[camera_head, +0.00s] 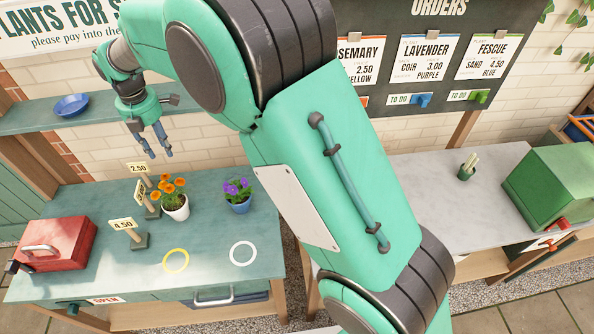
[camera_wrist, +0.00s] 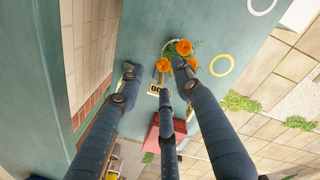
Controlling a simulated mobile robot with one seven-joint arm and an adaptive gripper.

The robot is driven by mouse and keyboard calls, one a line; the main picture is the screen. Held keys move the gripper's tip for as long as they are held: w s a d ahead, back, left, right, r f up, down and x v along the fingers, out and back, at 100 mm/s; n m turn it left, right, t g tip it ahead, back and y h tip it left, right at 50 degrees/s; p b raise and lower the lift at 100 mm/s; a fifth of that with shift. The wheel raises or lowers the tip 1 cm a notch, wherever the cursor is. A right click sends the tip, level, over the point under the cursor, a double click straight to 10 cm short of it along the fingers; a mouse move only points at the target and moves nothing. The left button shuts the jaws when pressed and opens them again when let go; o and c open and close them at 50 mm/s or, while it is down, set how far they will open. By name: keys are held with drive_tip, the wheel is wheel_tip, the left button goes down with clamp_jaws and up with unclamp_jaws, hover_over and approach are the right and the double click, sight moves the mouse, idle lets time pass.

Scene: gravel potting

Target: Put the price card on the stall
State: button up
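My gripper (camera_head: 156,146) hangs above the stall counter (camera_head: 85,200), fingers pointing down. In the wrist view its fingers (camera_wrist: 158,78) are spread apart, with nothing seen held between them. Three price cards show in the head view: one reading 2.50 (camera_head: 138,168) at the back, an angled one (camera_head: 140,190) in front of it, and one reading 4.50 (camera_head: 124,223) on a dark stand nearer the front. The gripper is above the back cards, apparently apart from them. In the wrist view a card ending in 00 (camera_wrist: 154,90) shows partly behind a finger.
An orange-flowered plant in a white pot (camera_head: 176,208) stands right of the cards, a purple-flowered one in a blue pot (camera_head: 238,204) further right. A red cash box (camera_head: 57,243) is at left. Yellow (camera_head: 176,261) and white (camera_head: 243,253) rings mark the front. A shelf (camera_head: 30,116) runs behind.

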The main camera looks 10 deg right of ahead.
drive_tip(key=s+d+r+m+t, duration=0.1)
drive_tip(key=s+d+r+m, duration=0.2)
drive_tip(key=d+r+m, duration=0.5)
drive_tip(key=s+d+r+m, duration=0.1)
drive_tip(key=s+d+r, duration=0.25)
drive_tip(key=d, duration=0.85)
drive_tip(key=s+d+r+m+t, duration=0.15)
drive_tip(key=d+r+m, duration=0.4)
drive_tip(key=d, duration=0.55)
drive_tip(key=s+d+m+t, duration=0.1)
drive_tip(key=s+d+m, duration=0.7)
drive_tip(key=s+d, duration=0.2)
drive_tip(key=s+d+f+m+t, duration=0.1)
drive_tip(key=s+d+m, duration=0.6)
drive_tip(key=s, duration=0.8)
drive_tip(key=d, duration=0.3)
drive_tip(key=shift+s+d+f+m, duration=0.25)
drive_tip(key=shift+d+m, duration=0.05)
drive_tip(key=shift+m, duration=0.05)
drive_tip(key=shift+f, duration=0.1)
